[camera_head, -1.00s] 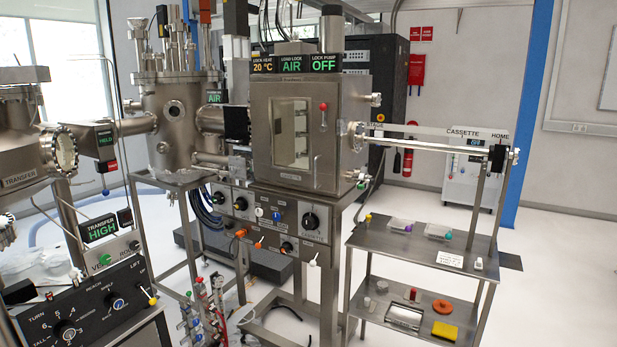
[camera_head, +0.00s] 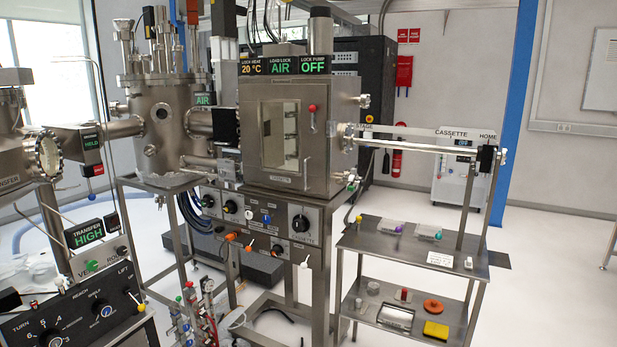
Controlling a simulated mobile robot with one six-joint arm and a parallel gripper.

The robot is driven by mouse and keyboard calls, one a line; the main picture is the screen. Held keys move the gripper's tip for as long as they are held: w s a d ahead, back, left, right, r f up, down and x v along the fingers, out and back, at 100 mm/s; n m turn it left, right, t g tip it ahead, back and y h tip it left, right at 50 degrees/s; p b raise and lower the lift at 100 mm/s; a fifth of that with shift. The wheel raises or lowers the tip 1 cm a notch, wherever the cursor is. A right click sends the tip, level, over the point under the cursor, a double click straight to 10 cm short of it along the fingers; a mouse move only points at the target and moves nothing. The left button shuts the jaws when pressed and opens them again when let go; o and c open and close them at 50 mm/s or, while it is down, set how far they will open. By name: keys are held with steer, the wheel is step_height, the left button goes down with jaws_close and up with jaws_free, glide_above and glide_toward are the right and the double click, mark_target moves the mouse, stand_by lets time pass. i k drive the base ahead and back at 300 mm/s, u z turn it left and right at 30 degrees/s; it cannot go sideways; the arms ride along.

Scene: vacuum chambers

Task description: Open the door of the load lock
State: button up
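The load lock (camera_head: 344,130) is a steel box on a frame in the middle of the view. Its front door (camera_head: 282,175) is shut and has a tall glass window (camera_head: 280,134). A red-knobbed lever (camera_head: 312,115) sits at the door's upper right. A curved metal handle (camera_head: 307,170) is below it on the right side of the door. Displays above the door read lock heat 20 °C, load lock AIR (camera_head: 283,65) and lock pump OFF (camera_head: 314,65). My gripper is not in view.
A control panel with knobs (camera_head: 270,217) is below the door. A two-tier steel shelf (camera_head: 350,238) with small items stands at right. A transfer console (camera_head: 80,305) is at lower left. Cables and hoses hang between the frames. White floor is open at lower right.

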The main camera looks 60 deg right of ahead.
mark_target(311, 175)
steer(key=i, duration=0.9)
